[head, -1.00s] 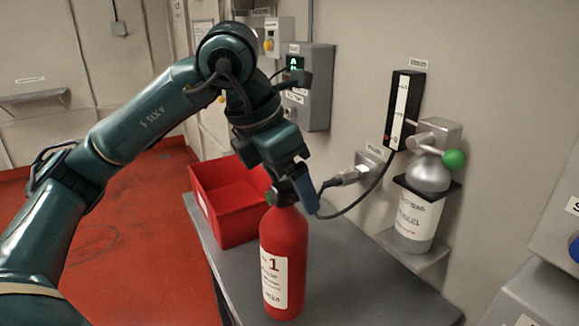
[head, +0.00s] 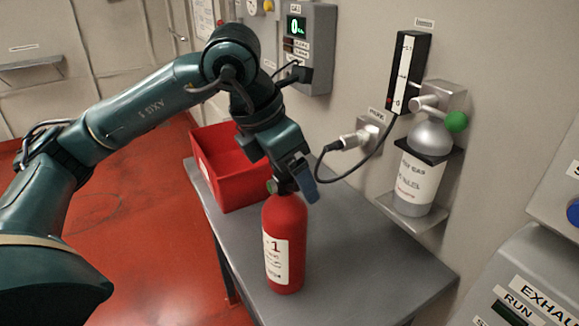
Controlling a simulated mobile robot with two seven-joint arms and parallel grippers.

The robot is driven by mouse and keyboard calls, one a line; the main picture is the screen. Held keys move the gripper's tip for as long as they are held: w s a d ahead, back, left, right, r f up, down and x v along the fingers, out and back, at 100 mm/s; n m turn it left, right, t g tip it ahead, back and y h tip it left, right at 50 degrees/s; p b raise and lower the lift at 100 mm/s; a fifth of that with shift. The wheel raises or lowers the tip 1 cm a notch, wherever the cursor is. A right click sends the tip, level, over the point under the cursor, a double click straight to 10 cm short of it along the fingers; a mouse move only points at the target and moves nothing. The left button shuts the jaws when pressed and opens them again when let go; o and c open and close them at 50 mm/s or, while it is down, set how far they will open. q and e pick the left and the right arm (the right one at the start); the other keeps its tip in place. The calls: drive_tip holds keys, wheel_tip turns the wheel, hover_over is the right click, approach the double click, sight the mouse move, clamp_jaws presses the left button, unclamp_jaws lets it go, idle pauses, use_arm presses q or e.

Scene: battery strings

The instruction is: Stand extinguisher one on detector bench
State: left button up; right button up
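Extinguisher one (head: 285,245) is a red cylinder with a white label marked "1". It appears upright, its base at the surface of the grey detector bench (head: 340,270); I cannot tell whether it rests fully there. My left gripper (head: 288,186) is at its top, around or beside the dark valve and neck. One blue finger hangs on the right side of the neck. The other finger is hidden, so I cannot tell whether it grips. My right gripper is not in view.
A red bin (head: 222,190) stands on the bench's back left. A grey gas cylinder (head: 420,170) sits on a wall bracket at the right. A cable runs from a wall probe socket (head: 370,135). The bench to the right of the extinguisher is clear.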

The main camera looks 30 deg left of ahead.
use_arm(q)
drive_tip(key=shift+o, duration=1.4)
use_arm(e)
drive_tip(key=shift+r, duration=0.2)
use_arm(q)
drive_tip(key=shift+r, duration=0.1)
drive_tip(key=v, duration=1.2)
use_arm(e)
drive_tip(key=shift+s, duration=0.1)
use_arm(q)
drive_tip(key=shift+s, duration=0.1)
